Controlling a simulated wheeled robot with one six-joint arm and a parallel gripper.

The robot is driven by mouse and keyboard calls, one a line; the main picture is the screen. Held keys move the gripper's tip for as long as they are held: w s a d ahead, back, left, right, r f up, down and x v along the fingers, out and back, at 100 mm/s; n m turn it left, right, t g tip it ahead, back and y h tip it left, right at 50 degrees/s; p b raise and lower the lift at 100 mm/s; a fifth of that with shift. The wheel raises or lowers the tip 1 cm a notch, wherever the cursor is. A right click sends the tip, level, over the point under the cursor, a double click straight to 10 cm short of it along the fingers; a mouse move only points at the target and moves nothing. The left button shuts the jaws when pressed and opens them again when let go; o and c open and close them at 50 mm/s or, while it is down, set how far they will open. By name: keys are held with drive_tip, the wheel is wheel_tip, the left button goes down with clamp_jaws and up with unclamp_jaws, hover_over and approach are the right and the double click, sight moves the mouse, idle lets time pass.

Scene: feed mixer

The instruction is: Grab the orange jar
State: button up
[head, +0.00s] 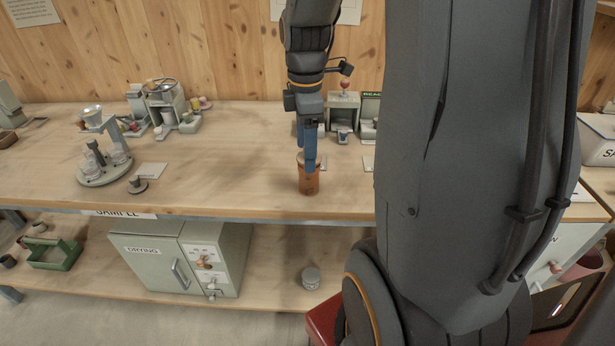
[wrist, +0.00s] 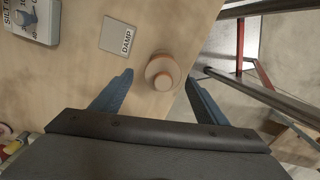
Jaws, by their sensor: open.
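The orange jar (head: 309,181) stands upright near the front edge of the wooden bench, below my gripper in the head view. In the wrist view the jar (wrist: 162,72) is seen from above, with a pale rim and an orange knob on top. My gripper (head: 310,165) points down at the jar, and its blue fingers overlap the jar's upper part in the head view. In the wrist view my gripper (wrist: 158,82) is open, with one finger on each side of the jar and gaps between. I cannot tell how far down the fingers reach.
A card marked DAMP (wrist: 117,36) lies beside the jar. The bench's front edge is close to the jar. A green-grey device with a red knob (head: 344,107) stands behind my gripper. A scale-like stand (head: 102,165) is at the left. The bench left of the jar is mostly clear.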

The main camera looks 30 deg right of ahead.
sight(309, 175)
drive_tip(key=shift+s+d+f+p, duration=0.15)
drive_tip(key=shift+f+p, duration=0.25)
drive_tip(key=shift+f, duration=1.3)
drive_tip(key=shift+s+d+f+p, duration=0.15)
drive_tip(key=shift+f+p, duration=0.2)
drive_tip(key=shift+f, duration=1.35)
drive_tip(key=shift+a, duration=0.1)
drive_tip(key=c, duration=1.3)
